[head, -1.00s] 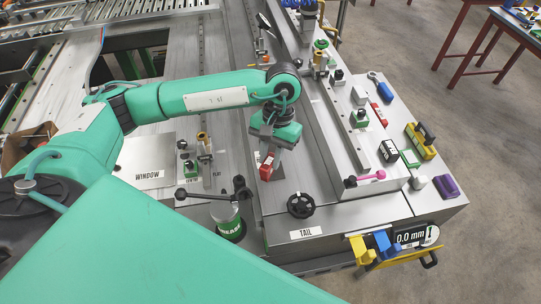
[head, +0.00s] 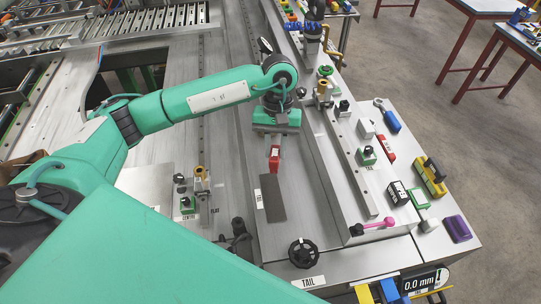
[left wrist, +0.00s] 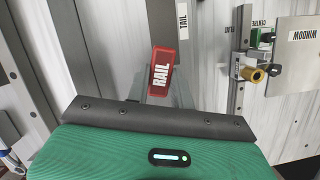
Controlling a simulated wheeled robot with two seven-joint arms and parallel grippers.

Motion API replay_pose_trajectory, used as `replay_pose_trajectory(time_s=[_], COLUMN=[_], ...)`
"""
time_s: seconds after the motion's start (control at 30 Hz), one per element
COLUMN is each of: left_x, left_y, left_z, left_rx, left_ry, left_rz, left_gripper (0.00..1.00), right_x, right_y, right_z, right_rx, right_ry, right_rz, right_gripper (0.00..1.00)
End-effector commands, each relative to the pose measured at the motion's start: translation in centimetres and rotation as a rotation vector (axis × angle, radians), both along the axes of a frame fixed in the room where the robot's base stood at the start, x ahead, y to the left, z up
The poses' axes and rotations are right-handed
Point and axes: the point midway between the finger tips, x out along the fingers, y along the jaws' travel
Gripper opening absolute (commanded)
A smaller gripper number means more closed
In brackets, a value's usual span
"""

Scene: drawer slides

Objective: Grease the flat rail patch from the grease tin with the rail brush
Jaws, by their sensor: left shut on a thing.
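My left gripper (head: 275,142) is shut on the red rail brush (head: 274,158), which points down over the bed. The brush also shows in the left wrist view (left wrist: 162,72), with RAIL on its red block. A dark grey flat rail patch (head: 271,200) lies just in front of the brush, with a small white label at its left edge. The brush's lower end is near the patch's far edge; I cannot tell whether it touches. The bristles are not clearly seen. The grease tin is hidden behind my green body in the head view. My right gripper is not in view.
A black handwheel (head: 303,253) stands near the TAIL label (head: 308,282). A raised rail (head: 350,165) runs along the right, with tools on the ledge beyond it. A brass-topped post (head: 200,180) stands to the left. The bed around the patch is clear.

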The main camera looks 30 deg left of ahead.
Motion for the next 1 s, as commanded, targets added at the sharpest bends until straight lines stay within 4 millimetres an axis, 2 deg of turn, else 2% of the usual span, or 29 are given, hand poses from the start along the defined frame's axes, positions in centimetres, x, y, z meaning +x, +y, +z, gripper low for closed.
replay_pose_trajectory(time_s=[0.13, 0.27, 0.43, 0.6, 0.8, 1.0], left_x=[2.3, 4.9, 9.0, 12.0, 13.8, 14.2], left_y=[0.5, 1.4, 3.9, 7.0, 9.8, 10.6], left_z=[1.4, 2.8, 4.7, 5.7, 5.9, 5.3], left_rx=[-0.002, -0.004, -0.007, -0.005, -0.006, -0.006], left_ry=[0.001, 0.002, 0.002, 0.003, -0.001, -0.003], left_rz=[0.189, 0.421, 0.841, 1.226, 1.51, 1.597], left_gripper=[0.0, 0.0, 0.0, 0.0, 0.0, 0.0], right_x=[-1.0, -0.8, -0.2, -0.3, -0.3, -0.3], right_y=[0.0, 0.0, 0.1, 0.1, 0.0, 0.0], right_z=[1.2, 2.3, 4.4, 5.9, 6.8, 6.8], right_rx=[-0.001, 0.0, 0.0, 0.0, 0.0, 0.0], right_ry=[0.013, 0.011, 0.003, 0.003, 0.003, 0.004], right_rz=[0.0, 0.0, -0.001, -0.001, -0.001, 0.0], right_gripper=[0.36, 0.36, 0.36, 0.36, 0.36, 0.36])
